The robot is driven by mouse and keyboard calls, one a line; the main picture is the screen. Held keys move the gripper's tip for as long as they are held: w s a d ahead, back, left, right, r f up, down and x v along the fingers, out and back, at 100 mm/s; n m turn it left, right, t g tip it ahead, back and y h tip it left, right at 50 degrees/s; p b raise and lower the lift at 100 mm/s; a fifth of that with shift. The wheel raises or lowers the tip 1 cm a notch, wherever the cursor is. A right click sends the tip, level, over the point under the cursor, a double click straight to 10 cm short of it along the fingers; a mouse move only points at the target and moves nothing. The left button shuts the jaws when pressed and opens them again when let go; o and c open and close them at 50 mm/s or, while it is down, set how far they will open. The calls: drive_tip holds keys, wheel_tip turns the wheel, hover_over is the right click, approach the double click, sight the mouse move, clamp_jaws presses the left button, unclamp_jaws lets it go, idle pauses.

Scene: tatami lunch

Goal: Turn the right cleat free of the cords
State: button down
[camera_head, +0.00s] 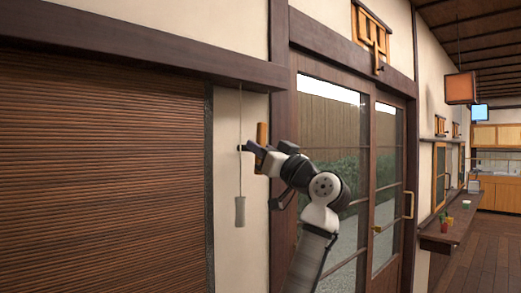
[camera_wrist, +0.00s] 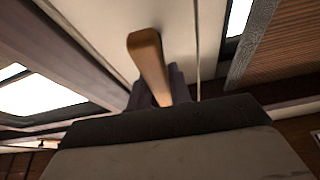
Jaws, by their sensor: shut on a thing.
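The right cleat, an orange-brown wooden bar (camera_head: 262,134), stands roughly upright on the pale wall strip between the blind and the door frame. In the wrist view its rounded wooden end (camera_wrist: 148,52) sticks out past my fingers. My gripper (camera_head: 256,151) is shut on the cleat around its middle, and the dark fingers show on either side of it in the wrist view (camera_wrist: 158,92). A thin pale cord (camera_head: 240,115) hangs left of the cleat, with a grey-white pull (camera_head: 240,211) at its lower end. I cannot tell whether any cord touches the cleat behind my fingers.
A brown slatted blind (camera_head: 105,170) fills the left, under a dark wooden beam (camera_head: 150,58). A sliding glass door (camera_head: 335,120) with a dark frame stands right of the wall strip. A narrow wooden counter (camera_head: 450,230) with small items is farther right.

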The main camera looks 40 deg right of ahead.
drive_tip(key=shift+n+y, duration=0.4)
drive_tip(key=shift+n, duration=0.4)
drive_tip(key=c, duration=1.3)
unclamp_jaws()
drive_tip(key=b+v, duration=0.5)
drive_tip(key=v, duration=0.9)
